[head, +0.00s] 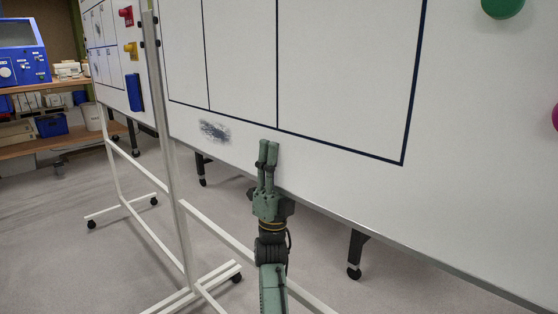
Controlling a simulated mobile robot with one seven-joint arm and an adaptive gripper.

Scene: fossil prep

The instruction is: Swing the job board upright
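The large whiteboard (480,170), ruled with dark lines, fills the upper middle and right of the head view. Its lower edge slopes down to the right in the picture; I cannot tell how far the board is tilted. A dark smudge (214,131) marks its lower left. My gripper (268,148) points up, in front of the board's lower edge. Its two fingers are together with nothing seen between them. I cannot tell whether the fingertips touch the board. The board's top and right edge are out of view.
A white post (170,155) of a wheeled stand rises at left. Another ruled board part (115,65) shows left of it, with red and yellow clips and a blue eraser-like block (134,92). Wooden shelves (40,145) hold blue equipment (22,60). Dark caster legs (355,255) show under the board.

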